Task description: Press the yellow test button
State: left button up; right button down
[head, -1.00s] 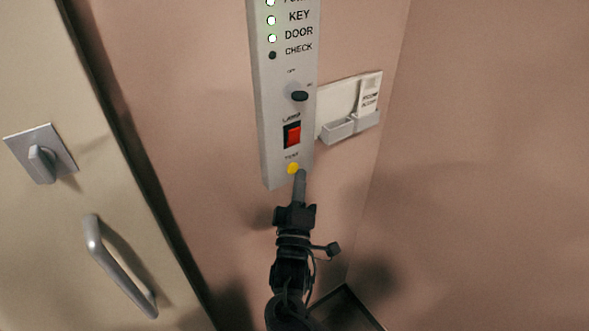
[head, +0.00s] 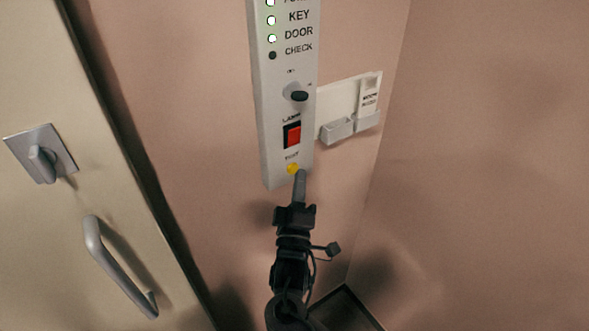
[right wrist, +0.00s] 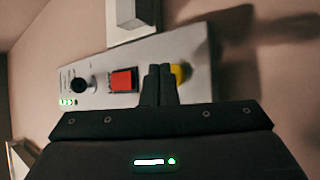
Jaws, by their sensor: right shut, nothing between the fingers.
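The yellow test button (head: 292,169) sits near the bottom of the grey control panel (head: 267,120), below the TEST label. My right gripper (head: 300,174) is shut and empty. In the head view its fingertips overlap the lower right edge of the button. In the right wrist view the shut fingers (right wrist: 158,84) stand in front of the panel, and the yellow button (right wrist: 180,75) shows just to their right, partly hidden by them. I cannot tell whether the fingertips touch the button. My left gripper is not in view.
Above the button are a red lamp switch (head: 292,134), a dark-tipped knob (head: 297,94) and green lights. White wall holders (head: 340,129) are right of the panel. A door with a handle (head: 118,267) is at left. A dark tray-like object (head: 345,309) lies below.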

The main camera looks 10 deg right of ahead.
dwell(0.4)
jog(key=shift+w+a, duration=0.15)
jog(key=shift+w, duration=0.3)
dwell(0.3)
jog(key=shift+s+p, duration=0.5)
jog(key=shift+d, duration=0.2)
jog(key=s+p, duration=0.1)
jog(key=s, duration=0.1)
jog(key=s+d+p, duration=0.2)
jog(key=s, duration=0.1)
jog(key=shift+s, duration=0.3)
